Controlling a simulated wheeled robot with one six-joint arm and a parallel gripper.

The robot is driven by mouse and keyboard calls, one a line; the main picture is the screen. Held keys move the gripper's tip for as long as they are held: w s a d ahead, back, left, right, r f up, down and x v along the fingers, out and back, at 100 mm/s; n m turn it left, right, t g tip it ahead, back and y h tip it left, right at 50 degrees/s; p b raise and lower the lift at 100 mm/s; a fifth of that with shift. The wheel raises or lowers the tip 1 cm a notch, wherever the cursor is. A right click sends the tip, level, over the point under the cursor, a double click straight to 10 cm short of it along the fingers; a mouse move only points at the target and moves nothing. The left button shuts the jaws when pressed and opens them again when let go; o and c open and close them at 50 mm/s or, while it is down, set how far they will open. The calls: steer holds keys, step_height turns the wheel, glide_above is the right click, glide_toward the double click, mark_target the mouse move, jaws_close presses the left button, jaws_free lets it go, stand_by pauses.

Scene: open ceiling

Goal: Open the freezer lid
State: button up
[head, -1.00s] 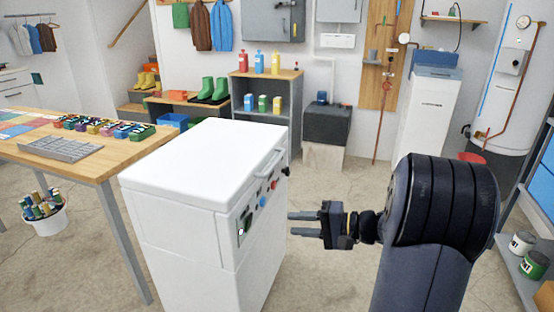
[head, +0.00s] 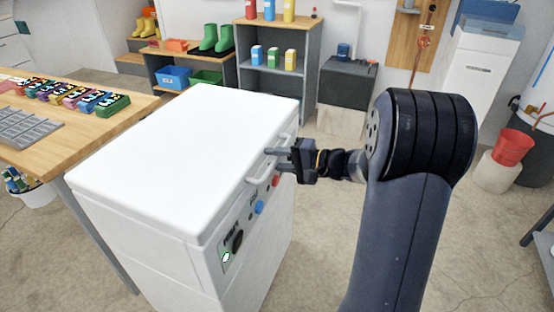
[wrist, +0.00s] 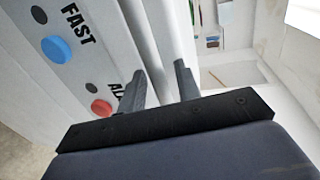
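The white chest freezer (head: 180,220) stands in front of me, and its lid (head: 190,145) lies flat and closed. A white bar handle (head: 258,180) runs along the lid's right front edge. My gripper (head: 268,153) is at the handle, over its farther part. In the wrist view my gripper (wrist: 160,68) has its two fingers apart, with the white handle bar (wrist: 160,30) running between them. Contact between fingers and bar cannot be told. The lid's hinge side is not clearly seen.
A blue button (head: 259,207) and a red button (head: 276,181) sit on the freezer's front panel below the handle. A wooden table (head: 110,140) with a grey tray stands close at the left. Shelves (head: 277,85) stand behind.

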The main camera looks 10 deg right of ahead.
steer(key=shift+c, duration=0.5)
jaws_close()
